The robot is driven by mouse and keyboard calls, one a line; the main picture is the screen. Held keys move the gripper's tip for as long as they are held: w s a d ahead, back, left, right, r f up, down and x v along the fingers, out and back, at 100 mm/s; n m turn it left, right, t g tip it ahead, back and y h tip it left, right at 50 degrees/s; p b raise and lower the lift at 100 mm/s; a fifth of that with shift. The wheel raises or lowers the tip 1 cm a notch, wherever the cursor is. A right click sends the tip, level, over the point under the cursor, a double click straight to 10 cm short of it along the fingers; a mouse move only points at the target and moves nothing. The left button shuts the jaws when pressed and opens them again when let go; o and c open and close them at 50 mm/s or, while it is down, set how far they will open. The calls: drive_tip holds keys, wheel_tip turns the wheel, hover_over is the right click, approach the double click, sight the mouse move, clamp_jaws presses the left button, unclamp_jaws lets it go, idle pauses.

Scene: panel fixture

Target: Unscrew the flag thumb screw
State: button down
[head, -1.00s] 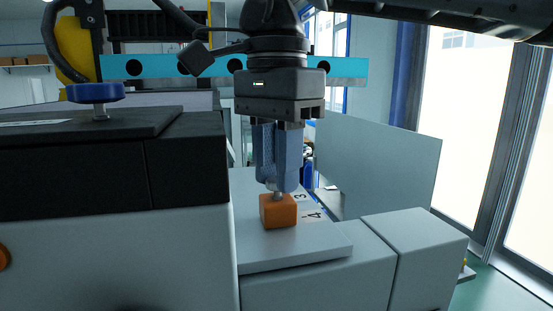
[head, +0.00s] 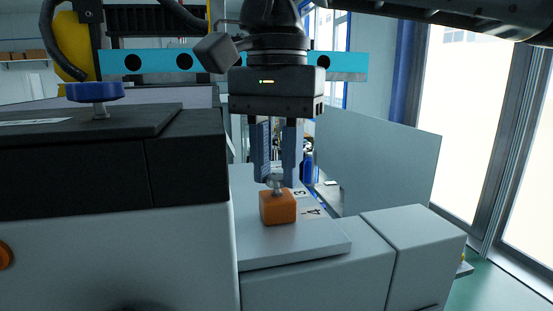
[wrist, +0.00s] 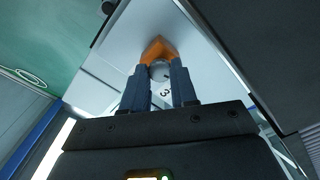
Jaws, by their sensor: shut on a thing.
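The flag thumb screw (head: 277,185) is a small grey metal piece standing upright in the top of an orange block (head: 278,208). In the wrist view the screw (wrist: 160,71) shows between my fingertips, with the orange block (wrist: 158,49) beyond it. My gripper (head: 275,179) points straight down over the block and is shut on the screw's head. Its two blue-grey fingers stand side by side with a gap higher up. The fingertips hide part of the head. The screw's lower end is in the block and hidden.
The block sits on a light grey plate (head: 290,245) with printed numbers. A tall black-topped housing (head: 190,160) with a blue knob (head: 94,92) stands close on the left. A grey upright panel (head: 385,165) stands behind on the right. A lower grey box (head: 413,232) is at right.

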sight(277, 177)
drive_tip(key=c, duration=0.9)
unclamp_jaws()
drive_tip(key=shift+r, duration=0.1)
wheel_tip(277, 177, up, 8)
drive_tip(key=shift+f+b, duration=0.2)
drive_tip(key=shift+b, duration=0.3)
